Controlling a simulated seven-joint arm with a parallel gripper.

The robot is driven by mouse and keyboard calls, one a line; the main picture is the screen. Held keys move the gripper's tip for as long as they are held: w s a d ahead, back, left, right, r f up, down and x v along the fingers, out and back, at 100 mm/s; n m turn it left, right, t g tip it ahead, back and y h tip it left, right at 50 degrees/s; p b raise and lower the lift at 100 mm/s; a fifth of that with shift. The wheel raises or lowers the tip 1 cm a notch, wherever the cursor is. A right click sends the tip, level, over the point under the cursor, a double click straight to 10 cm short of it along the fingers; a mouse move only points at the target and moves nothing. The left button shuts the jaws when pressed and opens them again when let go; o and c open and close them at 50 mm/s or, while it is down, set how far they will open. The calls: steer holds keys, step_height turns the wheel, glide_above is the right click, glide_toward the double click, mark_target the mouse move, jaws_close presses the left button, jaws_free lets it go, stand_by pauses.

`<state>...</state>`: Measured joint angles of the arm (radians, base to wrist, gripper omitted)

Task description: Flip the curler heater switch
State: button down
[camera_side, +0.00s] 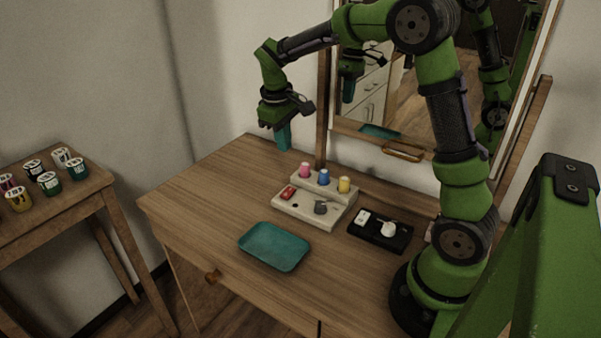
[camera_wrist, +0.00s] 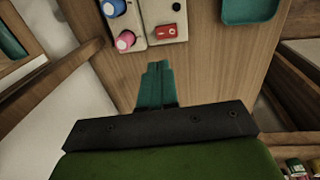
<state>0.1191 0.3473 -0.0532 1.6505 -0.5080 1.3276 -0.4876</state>
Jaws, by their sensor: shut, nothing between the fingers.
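The curler heater (camera_side: 318,211) is a cream box on the wooden table, with a pink, a blue and a yellow curler standing along its back. Its red switch (camera_side: 289,192) is at the box's left end and also shows in the wrist view (camera_wrist: 166,32). Whether the switch is on or off is too small to tell. My gripper (camera_side: 284,140) has teal fingers and hangs above the table's back left part, left of the heater and apart from it. In the wrist view the fingers (camera_wrist: 156,70) are together and empty, pointing toward the heater's switch end.
A teal tray (camera_side: 274,246) lies in front of the heater. A mirror (camera_side: 420,75) stands behind. A side table with several small jars (camera_side: 49,183) is at the left. The table's left part is clear.

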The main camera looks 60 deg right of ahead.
mark_target(290, 189)
steer(key=f, duration=0.4)
steer(key=d+f, duration=0.1)
steer(key=f, duration=0.8)
steer(key=shift+d, duration=0.35)
